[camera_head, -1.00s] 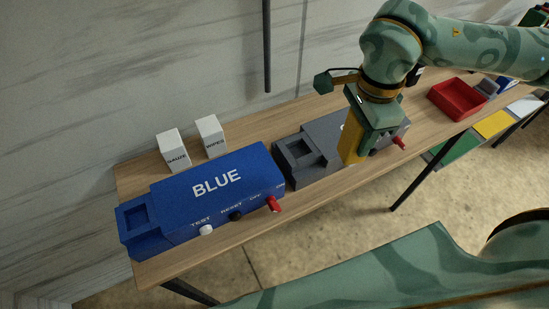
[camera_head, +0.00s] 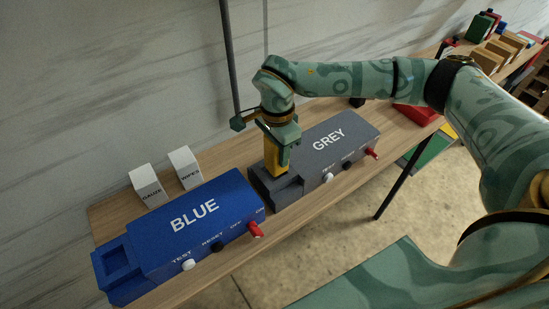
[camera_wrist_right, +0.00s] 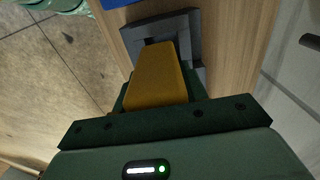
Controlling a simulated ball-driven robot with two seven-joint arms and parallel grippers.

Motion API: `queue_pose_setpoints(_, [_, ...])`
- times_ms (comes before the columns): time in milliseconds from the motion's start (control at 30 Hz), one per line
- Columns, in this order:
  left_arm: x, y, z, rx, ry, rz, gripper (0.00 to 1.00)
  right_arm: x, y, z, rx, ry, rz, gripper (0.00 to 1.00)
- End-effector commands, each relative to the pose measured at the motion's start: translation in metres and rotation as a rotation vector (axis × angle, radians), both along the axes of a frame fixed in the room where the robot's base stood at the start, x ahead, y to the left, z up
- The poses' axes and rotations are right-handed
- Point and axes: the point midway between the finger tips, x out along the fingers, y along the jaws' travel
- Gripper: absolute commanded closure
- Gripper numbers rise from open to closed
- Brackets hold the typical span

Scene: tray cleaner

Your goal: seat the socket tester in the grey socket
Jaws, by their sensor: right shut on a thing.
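The socket tester is a yellow block (camera_head: 276,161) held upright in my right gripper (camera_head: 280,143). It also shows in the wrist view (camera_wrist_right: 158,78), pointing at the socket. The grey unit (camera_head: 340,152), marked GREY, lies on the bench. Its grey socket (camera_head: 289,190) is the low square block at its left end; the wrist view shows its raised rim (camera_wrist_right: 187,35). The tester's lower end is at or just above the socket opening, which it mostly hides. I cannot tell whether it is inside. My left gripper is not in view.
The blue unit (camera_head: 198,224), with its own empty socket (camera_head: 115,258), sits to the left on the wooden bench (camera_head: 225,177). Gauze (camera_head: 147,186) and wipes (camera_head: 186,168) boxes stand behind it. A red tray (camera_head: 416,115) is to the right. A dark upright post (camera_head: 229,60) stands behind.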

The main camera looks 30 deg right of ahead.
Motion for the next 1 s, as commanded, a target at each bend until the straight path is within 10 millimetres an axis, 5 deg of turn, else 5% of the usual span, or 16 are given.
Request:
queue_pose_setpoints(333, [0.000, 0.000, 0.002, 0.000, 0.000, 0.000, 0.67, 0.006, 0.003, -0.038, 0.000, 0.000, 0.001, 0.84])
queue_pose_setpoints(667, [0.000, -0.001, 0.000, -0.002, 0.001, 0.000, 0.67, 0.007, 0.003, -0.042, -0.001, -0.001, 0.000, 0.84])
queue_pose_setpoints(700, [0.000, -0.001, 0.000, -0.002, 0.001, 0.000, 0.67, 0.006, 0.003, -0.043, -0.001, 0.000, 0.000, 0.55])
queue_pose_setpoints(767, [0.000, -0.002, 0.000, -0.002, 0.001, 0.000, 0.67, 0.006, 0.003, -0.042, -0.001, 0.000, 0.000, 0.38])
queue_pose_setpoints(1000, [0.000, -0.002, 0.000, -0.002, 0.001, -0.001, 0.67, 0.006, 0.003, -0.042, 0.000, 0.000, 0.000, 0.36])
